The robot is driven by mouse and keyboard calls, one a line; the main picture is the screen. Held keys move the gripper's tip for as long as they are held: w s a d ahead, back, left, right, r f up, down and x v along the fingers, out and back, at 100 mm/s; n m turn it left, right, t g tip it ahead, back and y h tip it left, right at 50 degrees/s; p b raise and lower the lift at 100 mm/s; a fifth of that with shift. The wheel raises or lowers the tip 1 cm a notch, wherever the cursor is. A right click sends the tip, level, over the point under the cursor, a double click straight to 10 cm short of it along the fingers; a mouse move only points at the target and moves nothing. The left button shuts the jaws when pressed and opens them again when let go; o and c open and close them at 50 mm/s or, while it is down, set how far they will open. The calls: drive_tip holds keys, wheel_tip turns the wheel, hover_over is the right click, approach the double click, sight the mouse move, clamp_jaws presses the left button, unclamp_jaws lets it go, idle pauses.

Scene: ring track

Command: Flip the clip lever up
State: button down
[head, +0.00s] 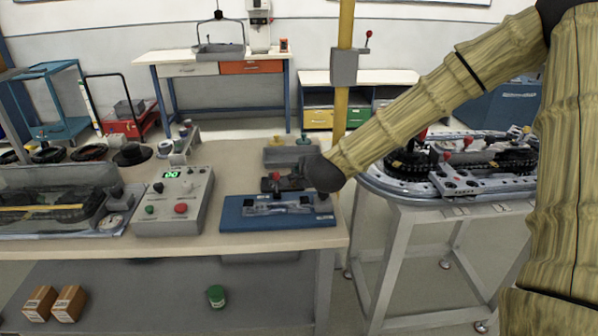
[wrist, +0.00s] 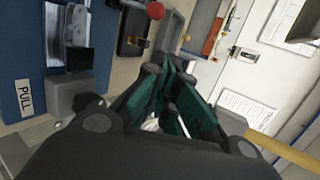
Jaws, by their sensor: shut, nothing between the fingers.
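A blue board (head: 232,218) lies at the right front of the workbench, with a long grey metal clip fixture (head: 270,206) on it. The wrist view shows part of the blue board (wrist: 25,60) at left, with a silver clip part (wrist: 66,40), a grey block (wrist: 72,98) and a "PULL" label (wrist: 24,98). I cannot tell for certain which part is the clip lever or its position. My gripper (head: 288,183) is shut and empty, just above and behind the board's right part.
A black fixture with a red ball knob (wrist: 155,10) stands behind the board. A grey control box (head: 180,200) with a green display is left of the board. A yellow post (head: 342,75) rises behind my arm. A ring track table (head: 450,205) stands at right.

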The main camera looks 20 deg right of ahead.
drive_tip(key=d+r+v, duration=0.1)
drive_tip(key=v, duration=0.6)
drive_tip(key=shift+a+r, duration=0.4)
drive_tip(key=shift+w, duration=0.1)
